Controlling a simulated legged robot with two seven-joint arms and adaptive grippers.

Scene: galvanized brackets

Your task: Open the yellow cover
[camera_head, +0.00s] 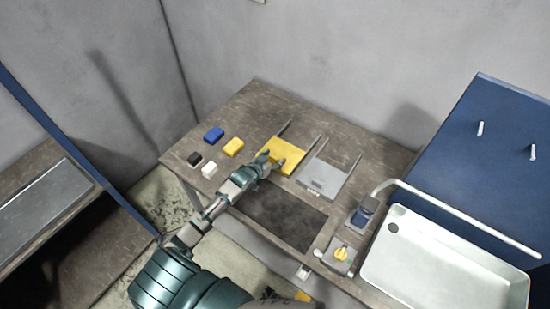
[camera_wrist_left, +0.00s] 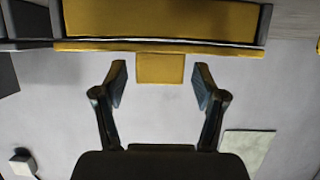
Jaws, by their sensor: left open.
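The yellow cover (camera_head: 285,148) lies flat between thin rails on the workbench, left of a similar grey cover (camera_head: 323,180). In the left wrist view the yellow cover (camera_wrist_left: 160,20) fills the top, with a small yellow tab (camera_wrist_left: 160,68) on its near edge. My left gripper (camera_head: 273,159) is at the cover's near left part. In the wrist view its open fingers (camera_wrist_left: 161,79) stand either side of the tab, with a gap on both sides and nothing held. My right gripper is not in view.
Blue (camera_head: 213,134), yellow (camera_head: 233,147), black (camera_head: 195,158) and white (camera_head: 209,169) blocks lie left of the cover. A dark recessed panel (camera_head: 290,222) is in front. A yellow knob (camera_head: 341,254) and white basin (camera_head: 450,265) are right. A wall (camera_head: 300,60) stands behind.

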